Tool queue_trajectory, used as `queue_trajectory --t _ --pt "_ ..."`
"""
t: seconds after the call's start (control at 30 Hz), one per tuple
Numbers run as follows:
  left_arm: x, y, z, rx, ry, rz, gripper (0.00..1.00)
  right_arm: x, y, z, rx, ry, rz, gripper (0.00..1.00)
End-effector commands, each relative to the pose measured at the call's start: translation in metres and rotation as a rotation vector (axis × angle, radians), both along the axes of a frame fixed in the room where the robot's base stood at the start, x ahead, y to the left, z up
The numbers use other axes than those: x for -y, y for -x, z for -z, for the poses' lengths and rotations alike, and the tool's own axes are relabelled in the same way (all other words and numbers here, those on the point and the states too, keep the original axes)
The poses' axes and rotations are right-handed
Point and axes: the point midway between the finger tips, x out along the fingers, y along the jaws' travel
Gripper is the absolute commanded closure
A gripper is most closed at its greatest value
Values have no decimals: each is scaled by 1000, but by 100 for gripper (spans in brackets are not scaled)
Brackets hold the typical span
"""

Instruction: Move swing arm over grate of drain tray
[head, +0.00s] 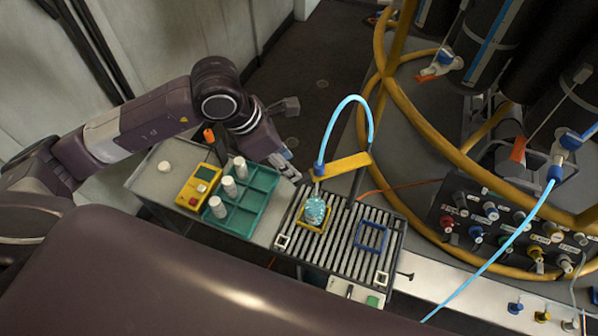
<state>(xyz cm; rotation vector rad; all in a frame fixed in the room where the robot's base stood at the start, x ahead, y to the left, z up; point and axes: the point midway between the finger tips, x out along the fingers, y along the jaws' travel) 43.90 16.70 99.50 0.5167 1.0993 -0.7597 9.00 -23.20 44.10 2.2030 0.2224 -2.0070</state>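The yellow swing arm (345,164) stands out from a dark post at the back of the drain tray. Its blue-tubed nozzle end (319,170) points left and appears above a clear light-blue bottle (314,211). The bottle stands in a yellow square frame on the left part of the tray's slatted grate (340,250). An empty blue square frame (371,237) lies on the right part of the grate. My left gripper (291,137) is open and empty, its fingers spread, left of the swing arm and apart from it. My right gripper is out of view.
A grey side table (152,184) at left holds a green rack (246,212) with white-capped vials, a yellow meter (198,187) and a white cap. Yellow ring pipes (440,133), dark cylinders and a knob panel (510,225) crowd the right. A light-blue hose crosses there.

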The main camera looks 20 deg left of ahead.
Motion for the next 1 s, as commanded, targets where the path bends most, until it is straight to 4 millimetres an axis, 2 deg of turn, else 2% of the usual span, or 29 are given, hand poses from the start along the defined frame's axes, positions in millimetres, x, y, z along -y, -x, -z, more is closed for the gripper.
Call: queue_trajectory --t 0.23,0.4,0.77,1.0 --pt "14 -8 36 -8 5 2 67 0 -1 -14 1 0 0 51" --pt "20 -14 55 -4 6 2 67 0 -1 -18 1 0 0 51" --pt "21 -16 63 -2 5 2 67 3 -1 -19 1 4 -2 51" --pt "21 -16 62 -3 6 1 92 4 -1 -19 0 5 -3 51"
